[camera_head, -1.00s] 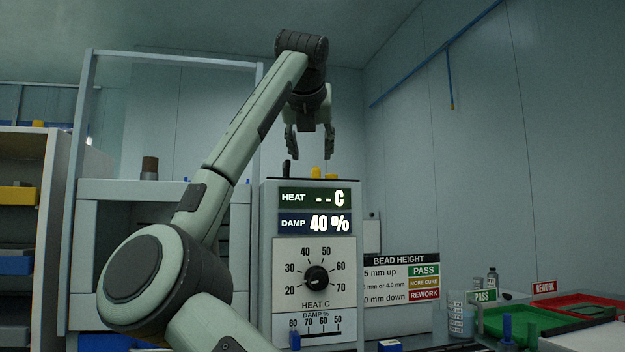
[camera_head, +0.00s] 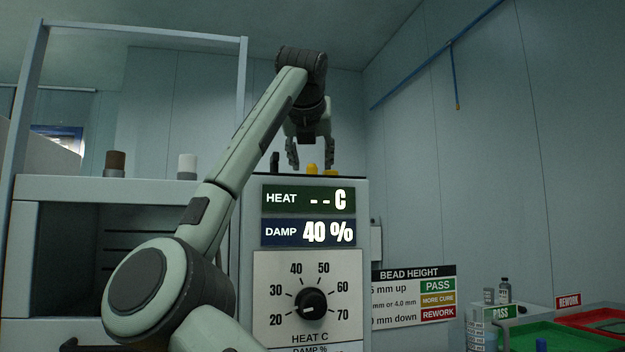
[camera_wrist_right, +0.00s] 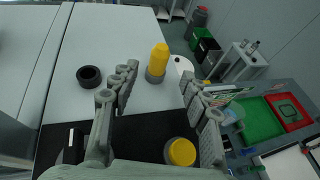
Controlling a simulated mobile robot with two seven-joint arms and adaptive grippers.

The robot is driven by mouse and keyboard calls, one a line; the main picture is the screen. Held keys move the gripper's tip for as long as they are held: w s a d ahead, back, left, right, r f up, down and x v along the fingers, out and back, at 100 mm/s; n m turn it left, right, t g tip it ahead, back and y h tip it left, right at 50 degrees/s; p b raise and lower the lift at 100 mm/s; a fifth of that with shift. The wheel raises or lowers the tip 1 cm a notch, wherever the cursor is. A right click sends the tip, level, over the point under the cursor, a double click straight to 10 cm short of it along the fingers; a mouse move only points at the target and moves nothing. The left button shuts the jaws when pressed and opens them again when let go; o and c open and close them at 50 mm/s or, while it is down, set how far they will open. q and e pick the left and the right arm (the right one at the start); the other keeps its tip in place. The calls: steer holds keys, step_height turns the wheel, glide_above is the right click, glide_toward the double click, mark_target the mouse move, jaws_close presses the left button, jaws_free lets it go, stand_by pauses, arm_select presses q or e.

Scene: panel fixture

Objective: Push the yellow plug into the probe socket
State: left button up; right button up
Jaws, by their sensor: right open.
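My right gripper (camera_head: 310,160) points down just above the top of the panel fixture (camera_head: 350,190), its fingers apart with nothing between them. A yellow plug (camera_head: 312,168) stands upright on the fixture's top, near the fingertips. In the right wrist view the plug (camera_wrist_right: 158,58) stands in a grey collar beyond the open fingers (camera_wrist_right: 158,90); how deep it sits I cannot tell. A round yellow cap (camera_wrist_right: 181,152) in a grey ring lies nearer; it also shows in the head view (camera_head: 330,173). The probe socket is not clearly identifiable. My left gripper is out of view.
A black ring (camera_wrist_right: 89,76) sits left of the plug on the pale top. A black post (camera_head: 275,161) rises from the fixture's left side. A grey cabinet (camera_head: 100,190) stands left; green (camera_head: 550,337) and red (camera_head: 600,318) trays lie right.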

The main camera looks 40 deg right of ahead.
mark_target(312, 171)
steer(key=shift+x, duration=0.85)
steer(key=p+x, duration=0.1)
steer(key=x, duration=0.4)
steer(key=shift+w+r, duration=0.1)
steer(key=shift+w, duration=0.1)
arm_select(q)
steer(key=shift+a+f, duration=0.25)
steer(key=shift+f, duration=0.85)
arm_select(e)
jaws_close()
